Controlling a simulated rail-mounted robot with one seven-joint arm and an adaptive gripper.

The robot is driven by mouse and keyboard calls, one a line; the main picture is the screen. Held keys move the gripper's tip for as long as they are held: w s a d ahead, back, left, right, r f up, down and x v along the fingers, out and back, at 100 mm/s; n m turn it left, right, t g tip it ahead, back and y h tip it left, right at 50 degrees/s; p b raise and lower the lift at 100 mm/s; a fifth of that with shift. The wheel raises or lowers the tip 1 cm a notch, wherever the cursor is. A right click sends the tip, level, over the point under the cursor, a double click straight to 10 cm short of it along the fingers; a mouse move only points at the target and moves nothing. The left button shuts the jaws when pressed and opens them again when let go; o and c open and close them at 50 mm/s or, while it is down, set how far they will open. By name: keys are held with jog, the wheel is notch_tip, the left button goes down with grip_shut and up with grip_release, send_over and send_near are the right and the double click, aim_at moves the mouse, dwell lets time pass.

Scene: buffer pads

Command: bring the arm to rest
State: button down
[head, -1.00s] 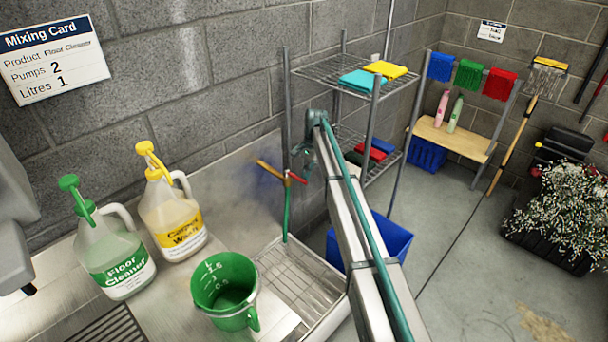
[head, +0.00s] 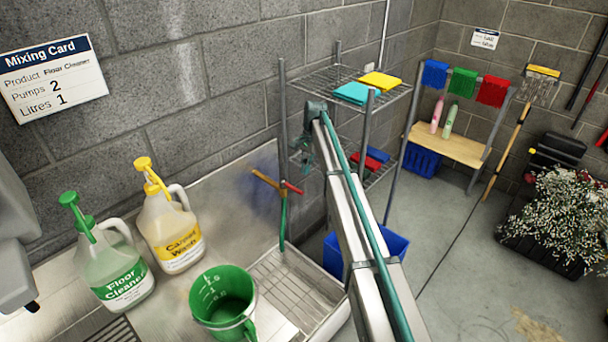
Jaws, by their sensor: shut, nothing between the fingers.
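My arm reaches up from the lower right of the head view. My gripper (head: 304,158) hangs at its far end, small in the picture, in front of the wire shelf rack and above the draining grid. It is shut and empty, and it touches nothing that I can make out. The green measuring jug (head: 222,303) stands on the steel counter at the front, well apart from my gripper. The floor cleaner bottle (head: 115,262) with a green pump and the second bottle (head: 170,228) with a yellow pump stand upright to its left.
The wire rack (head: 345,72) holds folded cloths close behind my gripper. A tap with orange and red levers (head: 266,181) is just left of it. A blue bin (head: 392,243) stands on the floor behind my arm.

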jog(key=s+d+f+n+b, duration=0.15)
jog(key=s+d+f, duration=0.25)
jog(key=s+f, duration=0.65)
jog(key=s+d+f+n+h, duration=0.1)
jog(key=s+d+f+n, duration=0.25)
jog(key=s+f, duration=0.7)
jog(key=s+d+f+n+b, duration=0.15)
jog(key=s+d+f, duration=0.25)
jog(key=s+f, duration=0.6)
jog(key=s+d+f+g+b, duration=0.1)
jog(key=s+f, duration=0.3)
jog(key=s, duration=0.9)
jog(key=s+d+f+g+b, duration=0.1)
jog(key=s+d+f+g, duration=0.1)
jog(key=s, duration=1.2)
jog(key=s+d+f+g, duration=0.1)
jog(key=s+d+f, duration=0.2)
jog(key=s, duration=1.1)
notch_tip(320, 180, down, 3)
jog(key=shift+d+r+n+g+h+b, duration=0.1)
jog(key=shift+d+n+g+h+b, duration=0.2)
jog(key=shift+d+n+b, duration=0.1)
jog(key=shift+w, duration=0.15)
